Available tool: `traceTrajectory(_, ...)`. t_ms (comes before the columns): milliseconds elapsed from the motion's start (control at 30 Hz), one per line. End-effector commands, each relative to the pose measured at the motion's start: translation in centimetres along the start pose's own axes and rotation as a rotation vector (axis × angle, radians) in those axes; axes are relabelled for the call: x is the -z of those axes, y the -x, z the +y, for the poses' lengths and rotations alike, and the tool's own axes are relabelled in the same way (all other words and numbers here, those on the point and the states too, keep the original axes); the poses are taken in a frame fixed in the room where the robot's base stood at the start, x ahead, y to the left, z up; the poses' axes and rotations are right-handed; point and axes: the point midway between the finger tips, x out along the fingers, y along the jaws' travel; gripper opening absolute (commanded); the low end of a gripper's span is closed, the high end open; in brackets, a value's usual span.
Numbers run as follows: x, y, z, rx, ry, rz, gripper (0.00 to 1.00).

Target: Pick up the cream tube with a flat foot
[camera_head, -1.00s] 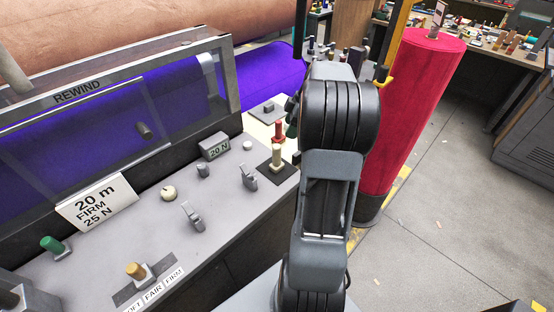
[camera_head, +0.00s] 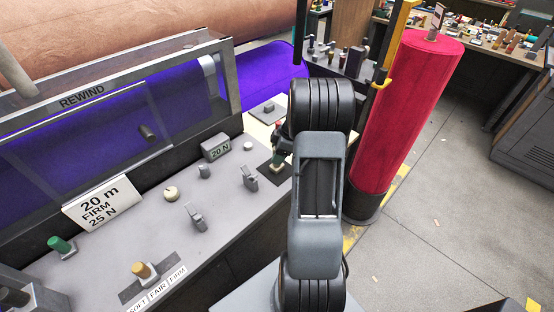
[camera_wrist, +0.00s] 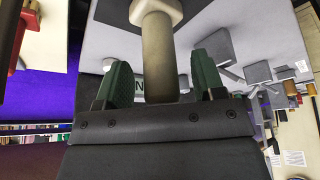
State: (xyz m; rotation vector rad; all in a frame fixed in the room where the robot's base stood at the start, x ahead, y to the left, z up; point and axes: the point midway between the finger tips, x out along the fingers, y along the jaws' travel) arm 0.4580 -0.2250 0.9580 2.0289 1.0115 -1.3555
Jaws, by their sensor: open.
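The cream tube (camera_wrist: 157,45) stands in the wrist view between the two green fingers of my gripper (camera_wrist: 160,72). Its flat, wider foot (camera_wrist: 155,11) is at the top of that view. A gap shows on each side of the tube, so my gripper is open around it. In the head view only a small pale part of the tube (camera_head: 276,169) shows on its dark pad, at the right end of the grey console. There my gripper (camera_head: 281,154) and arm hide most of it.
The grey console (camera_head: 130,240) carries levers, a cream knob (camera_head: 171,194), a green knob (camera_head: 58,244) and a tan knob (camera_head: 142,270). A red piece (camera_head: 281,124) is partly hidden behind my gripper. A tall red felt roll (camera_head: 410,110) stands to the right. Open floor lies beyond it.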

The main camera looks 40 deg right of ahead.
Motion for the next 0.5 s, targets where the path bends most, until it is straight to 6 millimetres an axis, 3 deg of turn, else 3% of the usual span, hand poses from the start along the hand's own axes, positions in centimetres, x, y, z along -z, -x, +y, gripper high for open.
traceTrajectory(367, 0.0, -0.85, -0.02, -0.001, 0.0, -0.001, 0.62)
traceTrajectory(500, -0.01, -0.83, -0.01, -0.001, 0.0, -0.001, 0.48)
